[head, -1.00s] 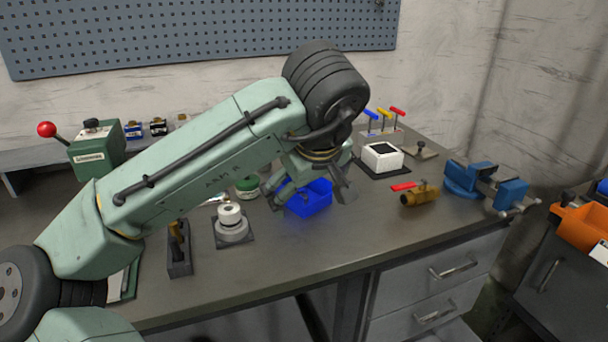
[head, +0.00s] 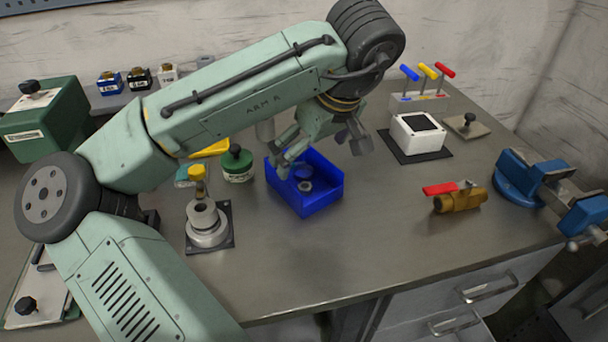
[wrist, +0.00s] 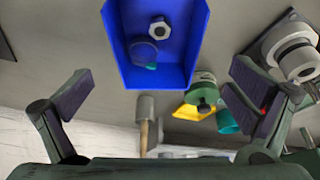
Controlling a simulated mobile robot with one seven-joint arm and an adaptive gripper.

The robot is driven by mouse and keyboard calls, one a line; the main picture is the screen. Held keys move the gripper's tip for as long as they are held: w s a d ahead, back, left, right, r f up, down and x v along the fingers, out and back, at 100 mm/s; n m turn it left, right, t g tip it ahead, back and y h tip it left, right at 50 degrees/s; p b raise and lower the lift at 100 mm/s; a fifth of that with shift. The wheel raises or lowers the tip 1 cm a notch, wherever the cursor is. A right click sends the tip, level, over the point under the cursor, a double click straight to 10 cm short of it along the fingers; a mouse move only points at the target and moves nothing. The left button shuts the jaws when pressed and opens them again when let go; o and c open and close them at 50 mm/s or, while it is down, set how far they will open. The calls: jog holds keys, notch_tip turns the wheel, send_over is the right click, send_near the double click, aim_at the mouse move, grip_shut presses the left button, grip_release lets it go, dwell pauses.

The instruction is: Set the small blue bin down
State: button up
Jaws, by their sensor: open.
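The small blue bin (head: 324,196) sits upright on the grey workbench in the head view, with a hex nut and a dark round piece inside. The bin also shows in the wrist view (wrist: 178,48), beyond my fingertips, with the nut against its floor. My gripper (head: 320,150) is open above the back of the bin, one finger near its left rim and the other to the right. The left finger partly hides the bin's back left corner in the head view.
A green-lidded jar (head: 238,165) and a grey flanged fixture (head: 207,225) stand left of the bin. A white box (head: 417,138), a brass valve (head: 458,201) and a blue vise (head: 525,180) stand right. The bench in front of the bin is clear.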

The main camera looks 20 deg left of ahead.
aim_at(296, 181)
jog(key=shift+x, duration=0.9)
jog(key=p+x, duration=0.1)
jog(key=x, duration=0.3)
jog(key=shift+w+a+r+p, duration=0.1)
jog(key=shift+w+a+p, duration=0.1)
jog(key=shift+w+p, duration=0.15)
jog(key=shift+w+a+f, duration=0.15)
jog(key=shift+f, duration=0.45)
jog(key=shift+f, duration=0.25)
jog(key=c, duration=1.2)
jog(key=shift+c, duration=0.2)
jog(key=shift+r, duration=0.1)
